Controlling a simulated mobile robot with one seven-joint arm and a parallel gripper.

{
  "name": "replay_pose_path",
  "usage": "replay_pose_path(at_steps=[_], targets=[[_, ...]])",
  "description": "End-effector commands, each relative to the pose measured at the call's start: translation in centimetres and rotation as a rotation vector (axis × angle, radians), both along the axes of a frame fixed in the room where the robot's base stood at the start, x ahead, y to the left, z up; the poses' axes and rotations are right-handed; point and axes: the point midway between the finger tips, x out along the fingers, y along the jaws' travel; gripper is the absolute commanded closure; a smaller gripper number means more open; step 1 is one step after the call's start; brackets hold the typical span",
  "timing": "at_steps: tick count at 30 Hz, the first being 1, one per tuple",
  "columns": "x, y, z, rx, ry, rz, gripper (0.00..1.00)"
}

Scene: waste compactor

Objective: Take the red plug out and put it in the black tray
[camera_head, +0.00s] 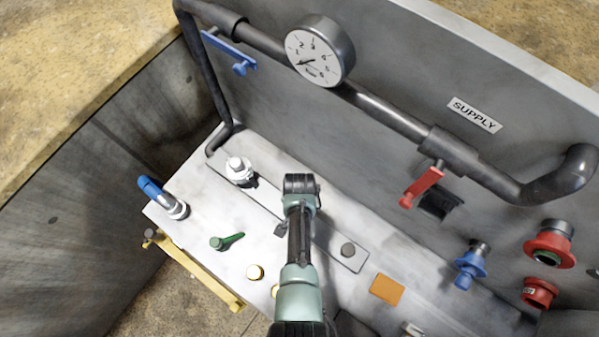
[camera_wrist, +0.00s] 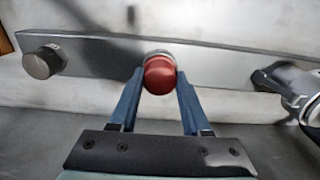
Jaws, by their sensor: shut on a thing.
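The red plug (camera_wrist: 160,75) is in the middle of the wrist view, seated at a pale ring on a flat metal bar (camera_wrist: 105,58). My gripper (camera_wrist: 159,80) has its two blue fingers on either side of the plug, shut on it. The plug appears still at the bar, not clearly apart from it. In the head view my arm covers the plug and the fingertips. I cannot make out the black tray for sure; a black boxy thing (camera_head: 437,205) shows by the back wall, right of my arm.
On the bar are a grey knob (camera_head: 348,250) and a white fitting (camera_head: 239,171). A blue-handled valve (camera_head: 162,196), a green handle (camera_head: 227,241) and an orange plate (camera_head: 387,289) are on the bench. A thick pipe (camera_head: 385,112) with a gauge (camera_head: 320,51) runs along the back wall.

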Motion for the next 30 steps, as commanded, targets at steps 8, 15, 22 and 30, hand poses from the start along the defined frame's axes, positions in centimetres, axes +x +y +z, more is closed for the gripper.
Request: replay_pose_path(at_steps=[8, 15, 22, 30], targets=[[0.00, 0.00, 0.00, 0.000, 0.000, 0.000, 1.00], [0.00, -0.03, 0.01, 0.000, 0.000, 0.144, 1.00], [0.00, -0.01, 0.02, 0.000, 0.000, 0.406, 1.00], [-0.01, 0.01, 0.02, 0.000, 0.000, 0.454, 1.00]])
